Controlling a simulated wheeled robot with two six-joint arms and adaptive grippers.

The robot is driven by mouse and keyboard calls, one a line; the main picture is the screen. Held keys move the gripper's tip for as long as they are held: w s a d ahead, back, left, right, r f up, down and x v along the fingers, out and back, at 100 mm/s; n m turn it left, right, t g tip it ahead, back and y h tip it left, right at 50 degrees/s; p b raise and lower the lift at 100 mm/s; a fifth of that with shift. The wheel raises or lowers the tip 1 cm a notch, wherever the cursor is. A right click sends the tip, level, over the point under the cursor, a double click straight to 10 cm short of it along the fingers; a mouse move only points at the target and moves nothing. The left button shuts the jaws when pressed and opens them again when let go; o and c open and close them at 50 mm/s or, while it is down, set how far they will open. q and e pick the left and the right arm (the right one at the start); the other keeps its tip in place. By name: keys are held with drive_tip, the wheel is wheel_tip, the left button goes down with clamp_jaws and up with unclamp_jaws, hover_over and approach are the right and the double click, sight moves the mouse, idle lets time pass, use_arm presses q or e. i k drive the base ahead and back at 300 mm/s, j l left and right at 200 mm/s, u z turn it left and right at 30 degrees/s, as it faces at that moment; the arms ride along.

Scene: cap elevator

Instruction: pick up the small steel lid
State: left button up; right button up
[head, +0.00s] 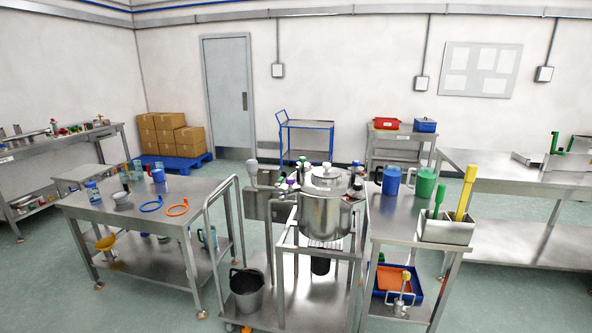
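A large steel vessel (325,214) stands upright on the steel trolley near the middle of the head view. A round steel lid (328,178) with a small knob on it covers its top. I cannot tell whether this is the small steel lid or whether another lid lies among the crowded items behind the vessel. Neither of my grippers shows in this view.
A steel table (140,225) at left holds a blue ring (151,206), an orange ring (177,210) and cups. A side table at right holds blue (391,181) and green (425,184) mugs and a steel bin (446,229). A bucket (246,291) stands low on the trolley.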

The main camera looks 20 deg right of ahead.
sight(327, 171)
drive_tip(key=i+j+z, duration=0.15)
drive_tip(key=i+z, duration=0.3)
drive_tip(key=i, duration=0.15)
drive_tip(key=i+j+z, duration=0.4)
drive_tip(key=i, duration=0.2)
drive_tip(key=i+j+z, duration=0.45)
drive_tip(key=i+j, duration=0.1)
